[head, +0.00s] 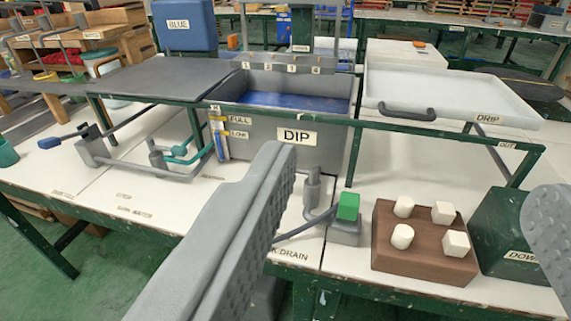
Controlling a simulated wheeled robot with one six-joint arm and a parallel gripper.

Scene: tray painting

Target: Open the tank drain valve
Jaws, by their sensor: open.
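The grey dip tank (262,133), labelled DIP, stands mid-table with blue liquid (285,100) inside. A grey drain pipe (312,190) comes down from its front. Beside it a green block-shaped handle (348,206) sits on a small grey base (344,233). A label ending in DRAIN (288,253) is on the table edge, partly hidden by my left finger. My gripper (415,175) is open and empty, its fingers wide apart. The green handle shows between the fingers, closer to the left one, with no contact visible.
A brown block (425,262) with several white knobs stands right of the green handle, and a dark green box (505,245) beyond it. A green rail (400,125) crosses above. A white drip tray (450,85) is at right, and grey levers (85,140) are at left.

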